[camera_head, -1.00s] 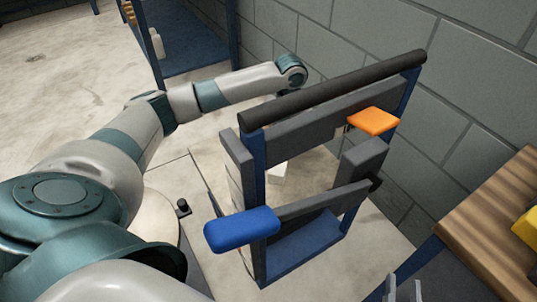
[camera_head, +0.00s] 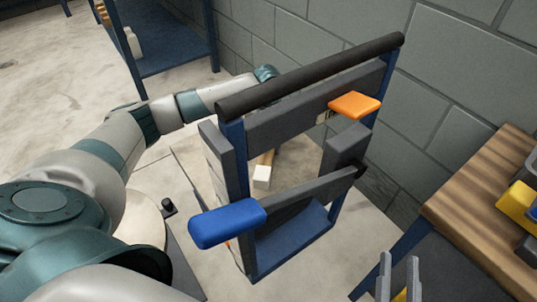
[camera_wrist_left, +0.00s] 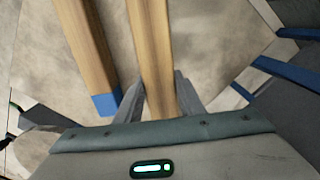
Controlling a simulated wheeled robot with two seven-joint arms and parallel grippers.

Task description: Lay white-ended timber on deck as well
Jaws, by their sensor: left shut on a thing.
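A timber with a white end (camera_head: 262,176) shows through the opening of an upright blue-and-grey frame. My left arm reaches behind that frame, and its gripper is hidden there in the head view. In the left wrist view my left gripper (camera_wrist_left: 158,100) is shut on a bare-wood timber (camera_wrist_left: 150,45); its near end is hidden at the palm. A blue-ended timber (camera_wrist_left: 85,45) lies beside it, to the left. My right gripper (camera_head: 398,277) is at the bottom of the head view, its fingers apart. I cannot tell which surface is the deck.
The frame has a black top bar (camera_head: 310,78), an orange pad (camera_head: 355,104) and a blue pad (camera_head: 228,224). A wooden bench (camera_head: 468,190) with yellow-and-grey things stands right. A block wall (camera_head: 440,90) is behind. A blue rack (camera_head: 170,50) stands at the back left.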

